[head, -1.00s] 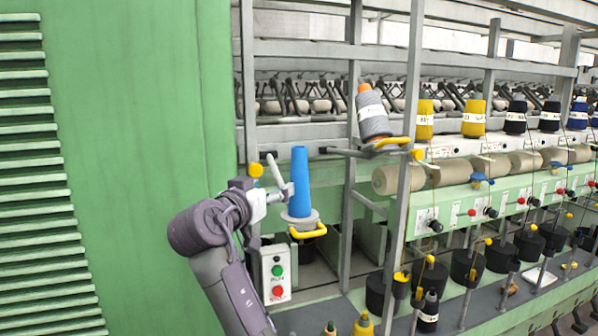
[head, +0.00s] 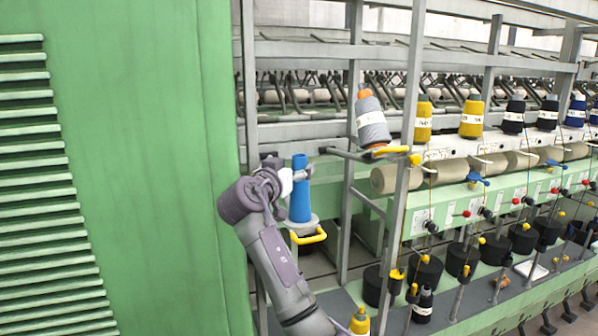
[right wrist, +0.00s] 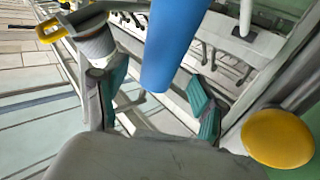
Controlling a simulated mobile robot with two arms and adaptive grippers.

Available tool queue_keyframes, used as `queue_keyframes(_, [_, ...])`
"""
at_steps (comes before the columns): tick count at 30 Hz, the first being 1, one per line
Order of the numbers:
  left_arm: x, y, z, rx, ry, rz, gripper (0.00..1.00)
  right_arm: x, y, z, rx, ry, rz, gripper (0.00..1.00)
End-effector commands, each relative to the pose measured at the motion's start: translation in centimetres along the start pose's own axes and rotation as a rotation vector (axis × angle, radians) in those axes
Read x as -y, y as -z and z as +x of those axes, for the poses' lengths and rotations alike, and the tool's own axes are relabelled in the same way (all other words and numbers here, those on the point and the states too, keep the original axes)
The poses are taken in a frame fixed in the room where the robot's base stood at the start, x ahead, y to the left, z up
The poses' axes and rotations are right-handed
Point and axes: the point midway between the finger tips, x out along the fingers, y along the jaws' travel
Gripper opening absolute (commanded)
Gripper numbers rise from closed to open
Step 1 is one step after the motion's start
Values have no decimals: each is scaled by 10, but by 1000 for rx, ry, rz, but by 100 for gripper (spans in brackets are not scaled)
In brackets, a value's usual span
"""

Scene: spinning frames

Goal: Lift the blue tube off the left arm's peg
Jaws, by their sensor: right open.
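The blue tube (head: 301,200) stands upright on the left holder, over a grey disc (head: 301,224) with a yellow handle (head: 309,237). My right gripper (head: 298,176) is at the tube's upper part, and its wrist hides some of the tube's left side. In the right wrist view the blue tube (right wrist: 175,45) lies across the space between the two green-padded fingers of the open right gripper (right wrist: 158,97). I cannot tell whether either finger touches it. The peg inside the tube is hidden. My left gripper is not in view.
A grey yarn cone (head: 371,120) leans on the neighbouring holder, which has a yellow handle (head: 390,151). A metal upright (head: 402,190) stands to the right. The green cabinet (head: 150,150) fills the left. A round yellow knob (right wrist: 278,138) is close by the gripper in the wrist view.

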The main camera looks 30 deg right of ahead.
Motion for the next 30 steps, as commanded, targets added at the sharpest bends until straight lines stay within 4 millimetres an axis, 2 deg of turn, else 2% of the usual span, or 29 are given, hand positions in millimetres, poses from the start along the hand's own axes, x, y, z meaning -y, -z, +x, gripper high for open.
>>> queue_keyframes(1, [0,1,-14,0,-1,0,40,-1,8,7,1,-3,-5,71])
queue_keyframes(4, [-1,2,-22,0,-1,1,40,0,6,20,1,-2,-5,71])
queue_keyframes(8, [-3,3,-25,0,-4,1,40,0,3,28,1,0,-2,71])
queue_keyframes(14, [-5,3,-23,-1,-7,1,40,0,1,29,0,1,0,71])
queue_keyframes(17, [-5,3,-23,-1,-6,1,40,0,1,29,0,0,0,57])
queue_keyframes(25, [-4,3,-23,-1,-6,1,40,0,1,28,0,0,-1,12])
queue_keyframes(30, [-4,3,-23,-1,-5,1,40,0,1,28,0,0,-1,10])
